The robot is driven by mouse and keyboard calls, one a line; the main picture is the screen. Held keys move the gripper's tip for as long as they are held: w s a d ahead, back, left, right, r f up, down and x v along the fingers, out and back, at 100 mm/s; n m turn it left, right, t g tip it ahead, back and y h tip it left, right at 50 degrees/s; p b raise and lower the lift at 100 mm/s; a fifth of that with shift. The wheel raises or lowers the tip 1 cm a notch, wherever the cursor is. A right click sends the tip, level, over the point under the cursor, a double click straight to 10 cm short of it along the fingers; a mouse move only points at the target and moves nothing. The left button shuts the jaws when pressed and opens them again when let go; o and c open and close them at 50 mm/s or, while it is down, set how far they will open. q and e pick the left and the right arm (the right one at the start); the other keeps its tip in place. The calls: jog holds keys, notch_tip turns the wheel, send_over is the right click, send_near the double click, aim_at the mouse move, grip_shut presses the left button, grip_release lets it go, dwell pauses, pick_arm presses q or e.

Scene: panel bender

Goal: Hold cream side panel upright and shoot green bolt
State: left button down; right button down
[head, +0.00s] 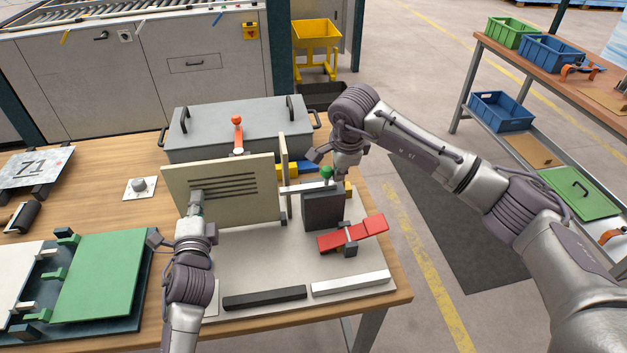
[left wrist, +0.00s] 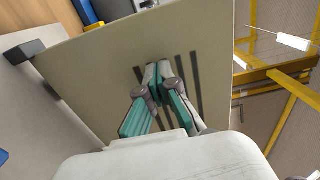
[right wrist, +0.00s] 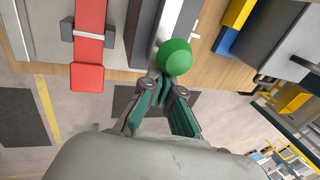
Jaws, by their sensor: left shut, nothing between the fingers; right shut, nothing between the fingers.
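The cream side panel (head: 222,190) stands upright on the light fixture plate (head: 250,262), with dark slots in its face. My left gripper (head: 195,197) is shut against or just in front of the slotted face; the left wrist view shows its closed fingertips (left wrist: 158,72) at the slots, holding nothing. The green bolt knob (head: 326,172) sits above a dark grey block (head: 322,208), by a silver bar. My right gripper (head: 338,172) is shut and empty right beside the knob; in the right wrist view its fingertips (right wrist: 162,86) are at the green ball (right wrist: 174,57). Whether they touch is unclear.
A grey lidded box (head: 238,130) and an orange-knobbed clamp (head: 237,122) stand behind the panel. A green plate (head: 103,275) lies at left. Dark and light bars lie along the front.

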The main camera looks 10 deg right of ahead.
aim_at(325, 171)
jog(key=shift+a, duration=1.75)
jog(key=shift+d+r, duration=0.1)
jog(key=shift+d, duration=0.7)
jog(key=shift+r, duration=3.95)
pick_arm(q)
jog(key=s, duration=0.9)
